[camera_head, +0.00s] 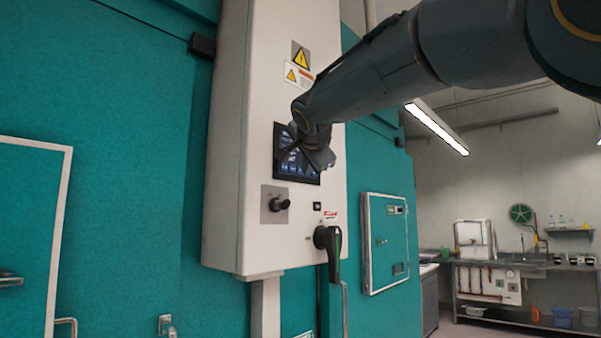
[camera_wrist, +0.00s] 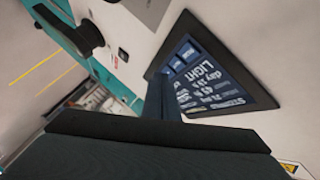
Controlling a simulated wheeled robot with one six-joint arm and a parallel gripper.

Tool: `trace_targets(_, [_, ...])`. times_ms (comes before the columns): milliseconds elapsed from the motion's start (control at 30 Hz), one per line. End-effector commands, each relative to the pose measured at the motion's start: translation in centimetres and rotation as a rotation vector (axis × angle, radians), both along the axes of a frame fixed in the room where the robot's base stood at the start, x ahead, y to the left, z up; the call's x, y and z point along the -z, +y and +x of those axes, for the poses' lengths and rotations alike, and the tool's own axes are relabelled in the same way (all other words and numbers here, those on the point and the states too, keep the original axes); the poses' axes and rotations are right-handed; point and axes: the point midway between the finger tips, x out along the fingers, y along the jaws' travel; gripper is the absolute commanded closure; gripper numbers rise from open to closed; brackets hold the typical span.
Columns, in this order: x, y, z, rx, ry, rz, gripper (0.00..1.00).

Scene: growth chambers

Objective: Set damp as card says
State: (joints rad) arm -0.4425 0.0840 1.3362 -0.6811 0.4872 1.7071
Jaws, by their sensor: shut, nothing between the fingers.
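A dark touch screen (camera_head: 283,167) sits in a white control cabinet (camera_head: 228,150); my gripper (camera_head: 292,158) is in front of it and covers part of it. In the wrist view the screen (camera_wrist: 215,78) is lit, turned on its side, and shows white text including "LIGHT" and a row of blue buttons. My gripper (camera_wrist: 165,100) is shut and empty, its fingers close to the screen's button side. I cannot tell whether the tips touch the glass. A black knob (camera_head: 280,204) is below the screen. No card is clearly seen.
A large black and green rotary handle (camera_head: 329,241) is low on the cabinet. Warning labels (camera_head: 300,56) are above the screen. A teal wall box (camera_head: 386,243) is to the right. A sink bench (camera_head: 530,265) stands far right, with open floor before it.

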Motion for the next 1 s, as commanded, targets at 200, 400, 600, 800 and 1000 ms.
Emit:
trace_targets(200, [0.0,0.2,0.2,-0.001,-0.001,0.000,1.00])
trace_targets(400, [0.0,0.2,0.1,-0.001,-0.001,0.000,1.00])
trace_targets(600, [0.0,-0.1,0.0,0.000,-0.001,0.000,1.00])
trace_targets(800, [0.1,-0.8,-0.6,0.001,0.000,0.001,1.00])
trace_targets(1000, [0.0,-1.0,-0.8,0.000,0.000,-0.001,1.00])
